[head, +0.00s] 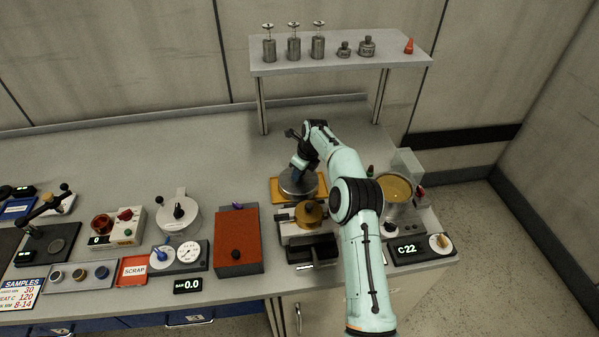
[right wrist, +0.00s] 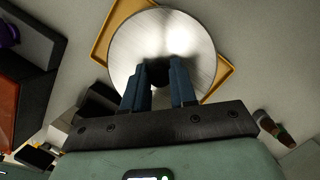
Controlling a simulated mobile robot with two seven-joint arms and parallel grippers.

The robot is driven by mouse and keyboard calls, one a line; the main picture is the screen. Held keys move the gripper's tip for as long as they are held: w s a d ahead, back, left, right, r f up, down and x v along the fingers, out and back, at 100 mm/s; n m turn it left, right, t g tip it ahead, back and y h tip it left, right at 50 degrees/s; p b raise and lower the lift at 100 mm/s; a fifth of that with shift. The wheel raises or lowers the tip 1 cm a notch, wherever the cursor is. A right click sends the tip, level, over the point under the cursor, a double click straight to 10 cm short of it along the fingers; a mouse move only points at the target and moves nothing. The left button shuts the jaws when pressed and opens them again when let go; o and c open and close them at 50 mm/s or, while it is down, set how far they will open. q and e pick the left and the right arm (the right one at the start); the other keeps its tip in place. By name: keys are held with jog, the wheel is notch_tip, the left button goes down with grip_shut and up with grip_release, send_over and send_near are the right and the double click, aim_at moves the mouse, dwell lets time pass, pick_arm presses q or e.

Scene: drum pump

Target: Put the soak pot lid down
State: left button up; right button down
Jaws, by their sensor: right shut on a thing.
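The soak pot lid (head: 293,187) is a round brushed-metal disc with a dark knob. In the right wrist view the lid (right wrist: 200,45) lies straight ahead of the fingers. My right gripper (head: 302,166) is shut on the lid's knob, and its blue fingers (right wrist: 160,88) flank the knob in the wrist view. The lid is over a yellow-orange tray (head: 277,195); I cannot tell whether it touches the tray. An open round pot with a yellowish inside (head: 394,187) stands to the right of my right arm. My left gripper is not in view.
A brass-coloured round part (head: 309,213) sits on a device just in front of the tray. A red-brown box (head: 237,240) stands to the left, and a C 22 display unit (head: 408,249) at the right. A raised shelf (head: 340,57) with several metal vessels stands behind.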

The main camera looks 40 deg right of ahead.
aim_at(307, 184)
jog(key=c, duration=0.9)
grip_release()
jog(key=v, duration=1.2)
